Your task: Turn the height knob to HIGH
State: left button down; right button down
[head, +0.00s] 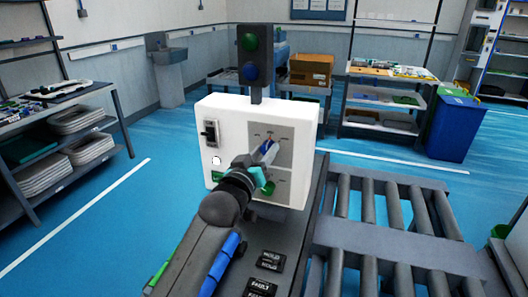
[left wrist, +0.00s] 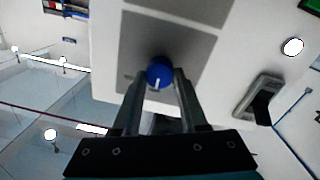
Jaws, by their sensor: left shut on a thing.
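The blue height knob (left wrist: 159,73) sits on a grey panel (left wrist: 195,45) of the white control box (head: 220,108). My left gripper (left wrist: 160,80) has its two fingers on either side of the knob and is shut on it. A white pointer mark shows on the knob in the left wrist view. In the head view my left gripper (head: 266,152) reaches the panel and partly hides the knob. The panel's labels are too small to read. My right gripper is not in view.
A lever switch (head: 210,133) and a white button (head: 216,160) are on the box's left. A green knob (head: 268,188) sits below the gripper. A signal light (head: 251,58) stands behind the box. A roller conveyor (head: 400,220) lies to the right.

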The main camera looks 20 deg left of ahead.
pick_arm(q)
jog(key=shift+r+m+p, duration=0.2)
jog(key=shift+m+p, duration=1.2)
jog(key=shift+p, duration=0.1)
jog(key=m+p, duration=0.2)
jog(key=shift+d+m, duration=0.1)
jog(key=shift+m, duration=0.2)
jog(key=m+p, duration=0.1)
jog(key=m, duration=0.1)
jog(key=shift+m+p, duration=0.3)
jog(key=shift+p, duration=0.1)
jog(key=shift+d+f+m+p, duration=0.1)
jog(key=shift+m+p, duration=0.5)
jog(key=shift+m, duration=0.7)
jog(key=shift+c, duration=2.2)
grip_release()
